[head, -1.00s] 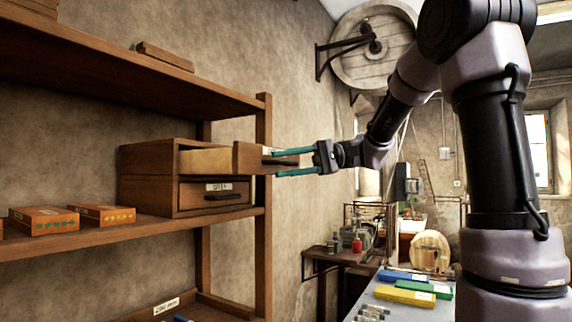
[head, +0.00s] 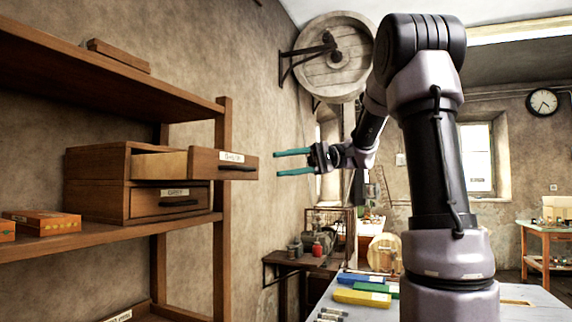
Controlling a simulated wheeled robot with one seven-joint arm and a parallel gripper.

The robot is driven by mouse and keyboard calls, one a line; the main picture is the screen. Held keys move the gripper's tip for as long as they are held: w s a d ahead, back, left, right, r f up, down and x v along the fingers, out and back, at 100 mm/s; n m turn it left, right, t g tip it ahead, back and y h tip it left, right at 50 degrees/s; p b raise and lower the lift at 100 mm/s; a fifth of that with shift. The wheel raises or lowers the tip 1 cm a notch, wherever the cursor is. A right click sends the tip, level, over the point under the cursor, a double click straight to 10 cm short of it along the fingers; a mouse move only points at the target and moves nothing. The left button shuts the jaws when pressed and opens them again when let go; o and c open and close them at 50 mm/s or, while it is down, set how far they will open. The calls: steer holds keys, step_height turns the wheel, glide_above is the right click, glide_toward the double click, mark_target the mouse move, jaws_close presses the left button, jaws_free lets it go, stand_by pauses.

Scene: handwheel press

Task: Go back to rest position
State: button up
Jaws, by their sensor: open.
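My gripper (head: 294,162) is in the middle of the head view, its two teal fingers apart and pointing left, with nothing between them. It is to the right of the pulled-out upper drawer (head: 224,166), with a gap between the fingertips and the drawer front. The drawer belongs to a small wooden cabinet (head: 97,187) on the shelf. The lower drawer (head: 170,202) is closed.
The wooden shelf unit (head: 222,265) stands along the left wall. Orange boxes (head: 45,222) lie on its middle board. Below my arm, a bench holds blue, green and yellow boxes (head: 361,297). A table (head: 548,236) stands at the far right.

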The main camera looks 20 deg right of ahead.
stand_by(0.4)
steer(key=s+a+f+m+t+h, duration=0.1)
steer(key=s+f+t+h, duration=0.1)
steer(key=s+f+h, duration=0.65)
steer(key=s+d+f+m+t+h, duration=0.3)
steer(key=s+d+f+t+h, duration=0.2)
steer(key=d+f+t, duration=0.1)
steer(key=shift+s+d+f+t, duration=0.2)
steer(key=shift+d+t, duration=0.1)
steer(key=shift+t, duration=0.4)
steer(key=shift+h, duration=0.25)
